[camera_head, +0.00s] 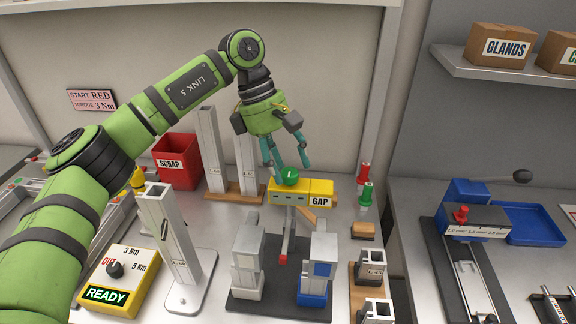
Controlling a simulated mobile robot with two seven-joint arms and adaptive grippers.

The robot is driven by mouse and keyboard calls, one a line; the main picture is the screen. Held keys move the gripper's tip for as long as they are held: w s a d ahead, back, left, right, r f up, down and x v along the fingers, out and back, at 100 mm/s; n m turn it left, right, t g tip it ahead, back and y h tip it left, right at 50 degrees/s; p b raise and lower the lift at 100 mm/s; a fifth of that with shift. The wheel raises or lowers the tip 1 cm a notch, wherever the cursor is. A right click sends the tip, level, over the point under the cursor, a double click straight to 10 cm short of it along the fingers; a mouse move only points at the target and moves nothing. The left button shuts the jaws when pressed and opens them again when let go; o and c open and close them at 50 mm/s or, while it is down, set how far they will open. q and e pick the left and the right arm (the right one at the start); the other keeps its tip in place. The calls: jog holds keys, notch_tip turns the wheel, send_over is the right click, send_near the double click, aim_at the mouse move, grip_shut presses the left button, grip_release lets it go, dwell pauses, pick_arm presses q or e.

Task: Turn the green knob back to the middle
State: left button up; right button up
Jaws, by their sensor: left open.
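The green knob (289,177) is a round, shiny knob on top of a yellow block (318,188) with a label reading GAP, right of the picture's centre. The block stands above a dark base plate (262,306). My left gripper (287,165) comes down from above with its teal fingers open. The fingertips are just above and behind the knob, one to each side; I cannot tell whether they touch it. No pointer on the knob is readable, so its turn angle is unclear. My right gripper is not in view.
Grey uprights (246,262) and a blue-based one (318,268) stand in front of the block. Tall metal profiles (208,150) stand behind at left, near a red SCRAP bin (179,163). Red and green bottles (365,190) stand close right. A yellow READY box (124,272) sits front left.

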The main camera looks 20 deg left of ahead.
pick_arm(q)
jog(key=s+v, duration=0.1)
jog(key=v, duration=0.9)
jog(key=shift+w+r, duration=0.4)
jog(key=shift+r, duration=0.05)
